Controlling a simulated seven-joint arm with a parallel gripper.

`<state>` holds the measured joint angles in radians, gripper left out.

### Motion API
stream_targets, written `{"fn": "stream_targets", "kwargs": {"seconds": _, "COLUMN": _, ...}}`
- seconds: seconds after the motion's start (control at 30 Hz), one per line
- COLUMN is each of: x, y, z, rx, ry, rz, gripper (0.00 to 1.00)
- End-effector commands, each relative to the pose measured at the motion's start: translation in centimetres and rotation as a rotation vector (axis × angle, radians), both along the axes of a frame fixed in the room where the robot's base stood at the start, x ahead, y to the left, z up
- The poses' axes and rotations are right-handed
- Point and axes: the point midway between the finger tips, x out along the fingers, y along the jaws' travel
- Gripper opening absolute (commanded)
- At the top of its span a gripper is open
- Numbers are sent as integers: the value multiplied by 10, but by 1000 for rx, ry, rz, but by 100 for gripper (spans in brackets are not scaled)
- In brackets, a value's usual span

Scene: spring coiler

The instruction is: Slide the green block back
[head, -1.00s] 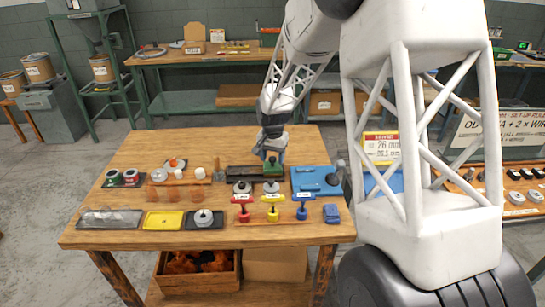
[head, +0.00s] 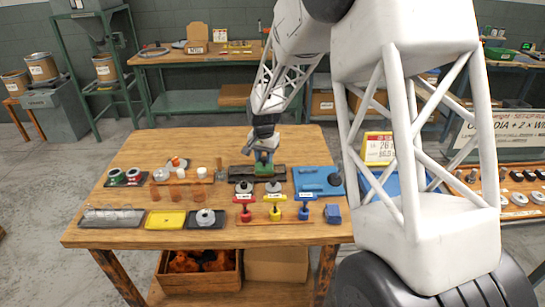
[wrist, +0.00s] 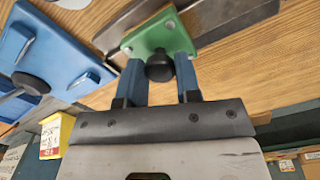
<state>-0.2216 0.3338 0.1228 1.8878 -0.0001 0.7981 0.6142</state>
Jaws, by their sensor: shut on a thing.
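The green block (head: 264,169) sits on a dark rail (head: 240,174) near the middle of the wooden table. In the wrist view the green block (wrist: 158,36) is a plate with a round black knob (wrist: 159,66) and light screw heads at its corners. My gripper (head: 264,157) is above it in the head view. The fingertips' exact contact is partly hidden by the knob and the block.
A blue plate (head: 309,178) with a dark knob lies right of the rail. In front stand red, yellow and blue T-handled pieces (head: 274,204). A yellow tray (head: 165,221) and dark trays lie front left. The table's back left is clear.

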Motion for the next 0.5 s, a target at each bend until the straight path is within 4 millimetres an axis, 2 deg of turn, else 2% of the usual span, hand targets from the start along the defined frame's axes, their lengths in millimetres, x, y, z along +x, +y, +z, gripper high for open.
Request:
{"fn": "stream_targets", "kwargs": {"seconds": 0.2, "x": 1, "y": 40, "z": 1, "rx": 1, "ry": -3, "rz": 3, "gripper": 0}}
{"fn": "stream_targets", "kwargs": {"seconds": 0.5, "x": 1, "y": 87, "z": 1, "rx": 1, "ry": -3, "rz": 2, "gripper": 0}}
